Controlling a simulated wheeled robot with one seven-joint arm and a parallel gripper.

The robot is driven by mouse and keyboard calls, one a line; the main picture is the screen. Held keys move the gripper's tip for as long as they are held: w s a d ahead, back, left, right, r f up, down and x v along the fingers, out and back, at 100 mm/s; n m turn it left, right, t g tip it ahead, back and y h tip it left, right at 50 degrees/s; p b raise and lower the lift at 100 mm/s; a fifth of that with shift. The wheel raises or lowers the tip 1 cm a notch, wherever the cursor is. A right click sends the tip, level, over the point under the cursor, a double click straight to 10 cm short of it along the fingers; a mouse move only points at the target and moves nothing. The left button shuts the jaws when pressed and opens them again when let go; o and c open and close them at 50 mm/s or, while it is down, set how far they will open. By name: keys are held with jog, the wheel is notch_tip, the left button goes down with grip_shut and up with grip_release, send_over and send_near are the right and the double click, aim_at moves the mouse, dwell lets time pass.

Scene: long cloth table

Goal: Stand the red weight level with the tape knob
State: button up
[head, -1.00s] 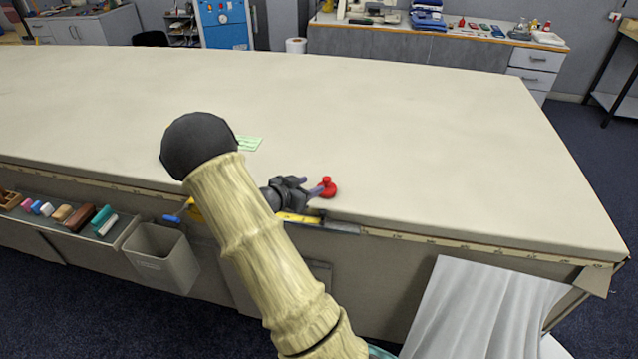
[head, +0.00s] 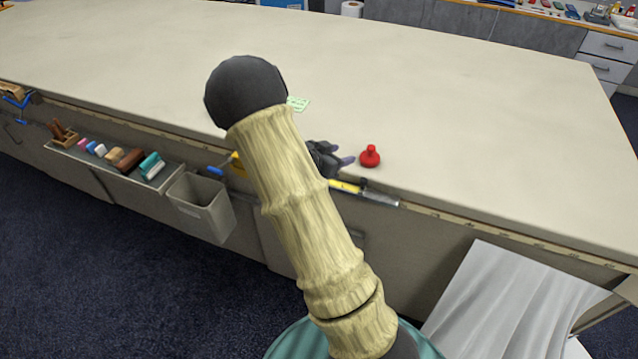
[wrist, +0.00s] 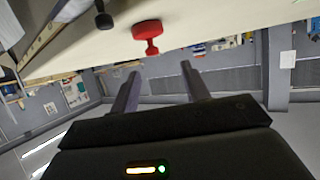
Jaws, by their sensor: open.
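The red weight (head: 370,157), a round base with a small knob on top, stands upright on the cloth table near its front edge. In the wrist view, which is turned over, the weight (wrist: 147,32) is beyond the fingertips and not between them. My gripper (head: 347,160) is open and empty, just left of the weight with a small gap; it also shows in the wrist view (wrist: 162,78). A small dark knob (head: 363,183) sits at the table edge by the yellow piece, slightly left of and nearer than the weight. A dark knob (wrist: 103,18) also shows beside the weight in the wrist view.
A measuring tape (head: 470,222) runs along the front edge of the table (head: 480,120). A green card (head: 298,104) lies behind my arm. A bin (head: 203,208) and a shelf of several brushes hang at the front left. The tabletop right of the weight is clear.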

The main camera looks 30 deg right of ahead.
jog(key=s+a+r+n+t+y, duration=0.1)
jog(key=a+r+n+t+y, duration=0.15)
jog(key=a+n+y, duration=0.95)
jog(key=s+a+r+n+g, duration=0.1)
jog(key=s+a+g, duration=0.1)
jog(key=s+a, duration=0.3)
jog(key=s+a+n+g, duration=0.1)
jog(key=s+a, duration=0.3)
jog(key=s, duration=0.8)
jog(key=shift+s+a+r+n+g+y, duration=0.3)
jog(key=shift+a+r+n+g+y, duration=0.1)
jog(key=shift+g, duration=0.05)
jog(key=p+v, duration=0.2)
jog(key=w+p+v, duration=0.1)
jog(key=p+v, duration=0.1)
jog(key=shift+r, duration=0.2)
